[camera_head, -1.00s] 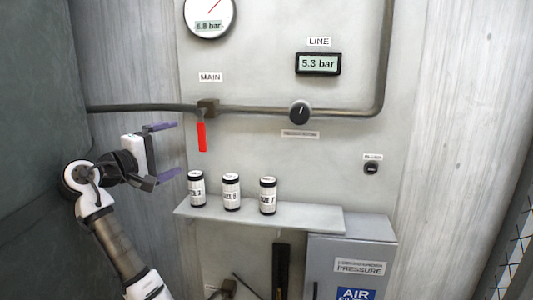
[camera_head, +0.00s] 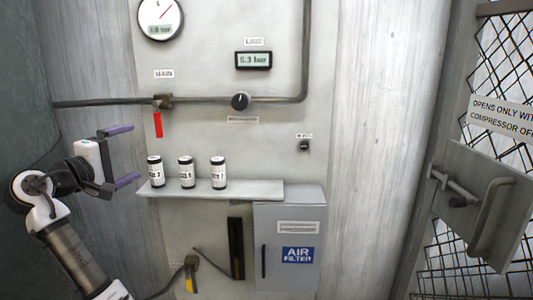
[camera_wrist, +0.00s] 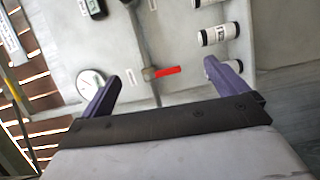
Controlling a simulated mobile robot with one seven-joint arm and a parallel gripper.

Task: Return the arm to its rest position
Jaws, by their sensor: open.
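My gripper (camera_head: 125,155) is at the left of the head view, with its two purple fingers spread apart and nothing between them. It is left of the shelf with the canisters and apart from the wall panel. In the wrist view my gripper (camera_wrist: 165,85) is also open and empty, with the panel beyond it. My arm is bent at the lower left of the head view.
A shelf (camera_head: 240,190) holds three canisters (camera_head: 186,172). A grey air filter box (camera_head: 283,225) is below. A mesh gate with a latch plate (camera_head: 484,205) stands at right.

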